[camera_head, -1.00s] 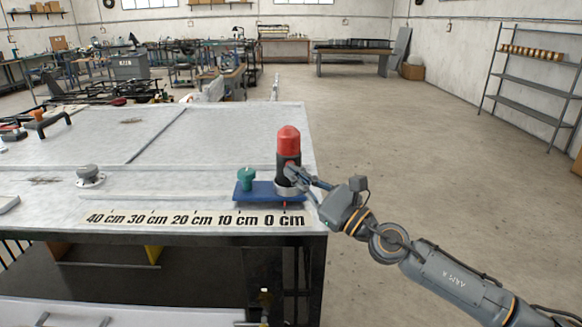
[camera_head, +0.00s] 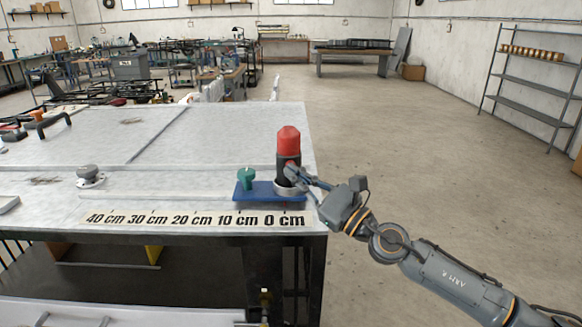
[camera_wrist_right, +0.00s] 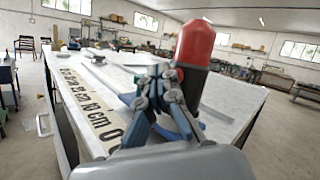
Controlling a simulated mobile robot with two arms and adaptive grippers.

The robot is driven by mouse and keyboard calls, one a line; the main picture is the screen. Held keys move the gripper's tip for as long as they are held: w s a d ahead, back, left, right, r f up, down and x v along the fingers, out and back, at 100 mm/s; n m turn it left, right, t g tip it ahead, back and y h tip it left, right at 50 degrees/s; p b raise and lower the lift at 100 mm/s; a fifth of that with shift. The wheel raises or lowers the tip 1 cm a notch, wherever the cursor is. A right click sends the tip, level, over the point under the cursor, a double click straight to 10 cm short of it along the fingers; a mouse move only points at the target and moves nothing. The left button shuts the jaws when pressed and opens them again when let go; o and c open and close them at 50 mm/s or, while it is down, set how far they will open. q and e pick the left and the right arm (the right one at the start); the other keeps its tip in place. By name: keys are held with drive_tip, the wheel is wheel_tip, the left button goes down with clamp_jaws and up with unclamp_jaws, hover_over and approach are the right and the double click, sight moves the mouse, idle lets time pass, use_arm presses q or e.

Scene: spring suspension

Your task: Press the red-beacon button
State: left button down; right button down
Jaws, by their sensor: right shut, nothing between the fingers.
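The beacon (camera_head: 288,140) has a red domed cap on a dark body and stands upright at the right end of a blue base (camera_head: 262,197) near the table's right edge. A pale ring surrounds its foot. A green knob (camera_head: 246,178) stands on the base's left part. My right gripper (camera_head: 291,172) is shut and empty, its tips at the beacon's lower dark body; I cannot tell whether they touch. In the right wrist view the fingers (camera_wrist_right: 158,76) appear just left of the beacon (camera_wrist_right: 194,48), partly hiding the blue base. My left gripper is not in view.
A centimetre scale (camera_head: 195,219) runs along the table's (camera_head: 215,132) front edge. A grey knob (camera_head: 90,176) on a round flange and a dark handle (camera_head: 48,124) are at the left. The floor right of the table is open.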

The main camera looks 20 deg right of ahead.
drive_tip(key=shift+w, duration=0.15)
drive_tip(key=shift+w+d, duration=0.1)
drive_tip(key=shift+w, duration=0.4)
idle(0.4)
drive_tip(key=shift+s, duration=0.1)
drive_tip(key=shift+s+f, duration=0.1)
drive_tip(key=shift+s, duration=0.45)
